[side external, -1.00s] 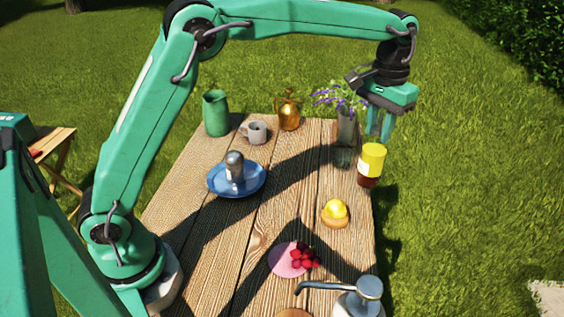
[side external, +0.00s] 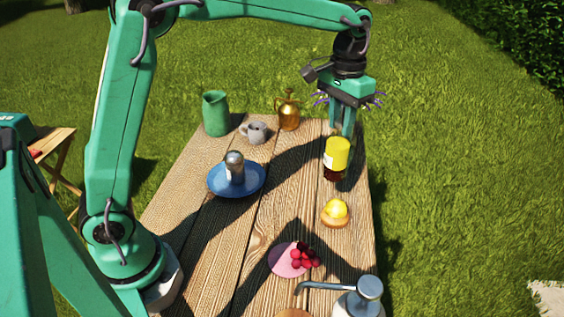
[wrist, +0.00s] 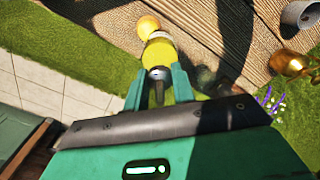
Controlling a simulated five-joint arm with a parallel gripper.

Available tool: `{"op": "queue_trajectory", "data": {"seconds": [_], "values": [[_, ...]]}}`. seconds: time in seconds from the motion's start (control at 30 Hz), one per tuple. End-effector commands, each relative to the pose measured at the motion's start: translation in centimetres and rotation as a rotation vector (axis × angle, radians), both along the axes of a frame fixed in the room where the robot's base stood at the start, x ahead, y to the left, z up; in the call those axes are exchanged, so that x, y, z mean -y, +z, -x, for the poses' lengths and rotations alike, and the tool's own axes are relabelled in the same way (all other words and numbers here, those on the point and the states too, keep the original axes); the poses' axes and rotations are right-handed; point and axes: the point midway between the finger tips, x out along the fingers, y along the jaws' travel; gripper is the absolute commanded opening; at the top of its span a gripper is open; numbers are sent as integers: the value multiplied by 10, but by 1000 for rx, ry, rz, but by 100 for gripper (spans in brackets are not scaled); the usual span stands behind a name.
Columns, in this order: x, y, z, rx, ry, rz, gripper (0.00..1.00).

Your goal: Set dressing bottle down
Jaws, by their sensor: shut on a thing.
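The dressing bottle (side external: 337,153) has a yellow upper part and a dark red lower part. It hangs roughly upright below my gripper (side external: 342,132) over the right side of the wooden table (side external: 290,205). My gripper is shut on the bottle's top end. Whether the bottle's base touches the table I cannot tell. In the wrist view the yellow bottle (wrist: 160,54) is seen from above between my fingers (wrist: 159,88), which hide part of it.
A lemon (side external: 335,209) on a small round stand is just in front of the bottle. A blue plate (side external: 251,188) with a shaker (side external: 235,166) lies left. A pink plate (side external: 280,262) with red berries and a metal pump dispenser (side external: 365,298) are nearer. Purple flowers (side external: 378,98) stand behind my gripper.

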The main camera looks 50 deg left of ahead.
Motion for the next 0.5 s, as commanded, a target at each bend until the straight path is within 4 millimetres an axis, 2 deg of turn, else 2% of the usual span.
{"op": "queue_trajectory", "data": {"seconds": [0.2, 0.5], "values": [[-8, 0, 8, 1, 0, 0, 0], [-17, -6, 2, 1, 2, 0, 0]]}}
